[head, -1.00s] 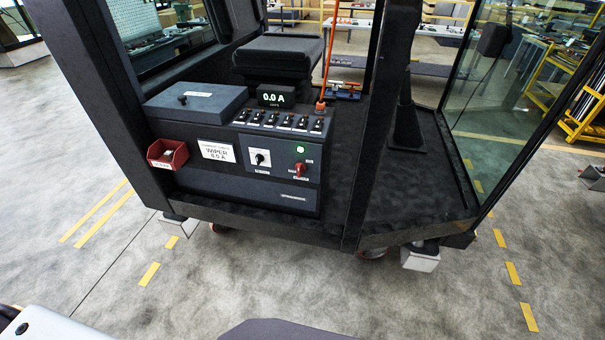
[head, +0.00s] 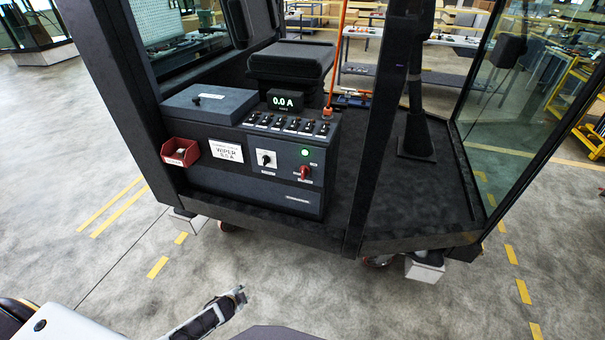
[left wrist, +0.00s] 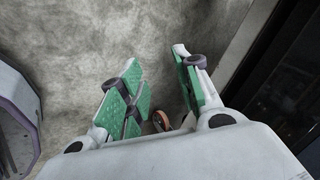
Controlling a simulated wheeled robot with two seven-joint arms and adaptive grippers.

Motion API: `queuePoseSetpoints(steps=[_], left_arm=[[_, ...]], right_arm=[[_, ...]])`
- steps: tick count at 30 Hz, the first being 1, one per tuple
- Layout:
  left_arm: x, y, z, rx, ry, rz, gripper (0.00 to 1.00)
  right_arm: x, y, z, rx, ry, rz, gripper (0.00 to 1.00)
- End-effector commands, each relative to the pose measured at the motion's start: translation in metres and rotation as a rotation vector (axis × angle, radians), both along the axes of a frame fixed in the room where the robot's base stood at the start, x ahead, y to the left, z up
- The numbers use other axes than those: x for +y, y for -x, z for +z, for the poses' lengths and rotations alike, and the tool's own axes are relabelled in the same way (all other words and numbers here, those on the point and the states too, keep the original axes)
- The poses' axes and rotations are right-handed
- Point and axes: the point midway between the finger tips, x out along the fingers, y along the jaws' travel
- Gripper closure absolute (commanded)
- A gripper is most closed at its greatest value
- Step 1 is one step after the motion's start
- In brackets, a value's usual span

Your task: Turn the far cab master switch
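The cab console (head: 253,190) stands on the cab floor. Its front has a red-handled rotary switch (head: 304,172) below a lit green lamp (head: 305,153). A black knob on a white plate (head: 266,159) is to its left. The small labels are unreadable, so I cannot tell which is the master switch. My left gripper (head: 238,297) is low in front of the cab, over the floor and well apart from the console. In the left wrist view my left gripper (left wrist: 158,78) has its green-padded fingers apart, with nothing between them. My right gripper is not in view.
A row of toggle switches (head: 290,124) and a 0.0 A display (head: 285,101) top the console. A red bin (head: 180,152) hangs at its left. A dark cab post (head: 375,140) stands right of it. The floor in front is clear.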

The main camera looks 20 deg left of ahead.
Motion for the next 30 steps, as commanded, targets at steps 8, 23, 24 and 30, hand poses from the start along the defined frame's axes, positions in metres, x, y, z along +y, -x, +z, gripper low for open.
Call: queuePoseSetpoints(steps=[8,23,24,30], left_arm=[[-0.013,-0.092,0.094,-0.15,-0.238,-0.309,0.67],[-0.085,-0.175,0.268,-0.394,-0.822,-0.81,0.67],[-0.093,-0.178,0.282,-0.413,-0.878,-0.846,0.67],[-0.128,-0.184,0.351,-0.488,-1.193,-0.992,0.67]], right_arm=[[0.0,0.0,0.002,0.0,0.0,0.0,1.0],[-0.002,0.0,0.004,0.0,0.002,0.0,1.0],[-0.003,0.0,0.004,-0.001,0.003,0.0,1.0],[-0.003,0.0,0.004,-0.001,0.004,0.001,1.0]])
